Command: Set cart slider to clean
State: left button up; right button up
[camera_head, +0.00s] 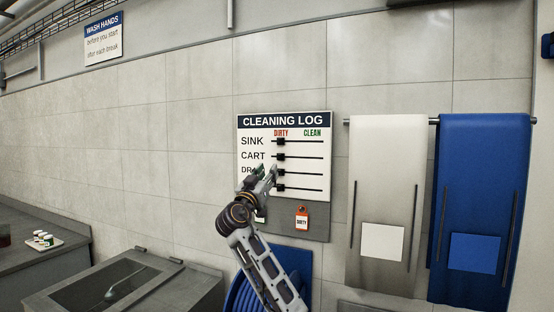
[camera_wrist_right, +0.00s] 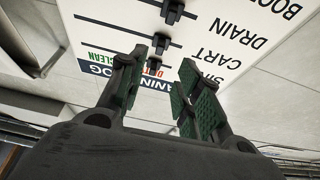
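The cleaning log board (camera_head: 325,222) hangs on the tiled wall, with rows of sliders under DIRTY and CLEAN. The black cart slider (camera_head: 277,157) is at the left, DIRTY end of its track. The sink slider (camera_head: 281,141) above it is also at the DIRTY end. My right gripper (camera_head: 263,170) is just below and left of the cart slider and hides part of the drain row. In the right wrist view the board appears upside down; my right gripper (camera_wrist_right: 163,72) is open, with a slider knob (camera_wrist_right: 160,43) in the gap's line of sight. Contact is unclear. My left gripper is out of view.
An orange-topped tag (camera_head: 302,218) hangs on the board's lower part. White (camera_head: 385,170) and blue (camera_head: 483,170) aprons hang right of the board. A blue hose reel (camera_head: 240,300) is below. A sink (camera_head: 110,285) and counter stand at lower left.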

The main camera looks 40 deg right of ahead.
aim_at(278, 158)
jog(key=p+x, duration=0.3)
jog(key=x, duration=0.7)
jog(key=shift+w, duration=0.1)
jog(key=shift+c, duration=0.3)
grip_shut()
